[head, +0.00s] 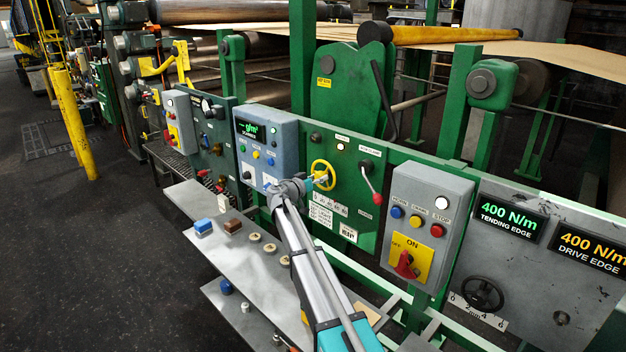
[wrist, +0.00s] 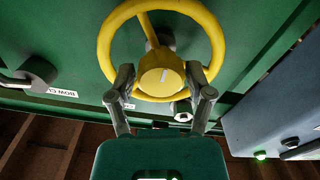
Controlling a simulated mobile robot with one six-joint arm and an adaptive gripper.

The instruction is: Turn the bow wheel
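The yellow bow wheel (head: 323,174) is mounted on the green panel, and my gripper (head: 308,181) reaches its lower left side. In the wrist view the wheel (wrist: 104,48) shows its ring, spokes and round yellow hub with a pale mark. My gripper (wrist: 160,73) has its two grey fingers spread apart, one on each side of the hub, overlapping the lower part of the ring. I cannot tell whether either finger touches the ring.
A lever with a red knob (head: 377,198) sits right of the wheel. A blue-grey display box (head: 266,145) stands to its left, and a grey switch box (head: 420,225) to its right. A grey shelf (head: 215,262) with small items lies below my arm.

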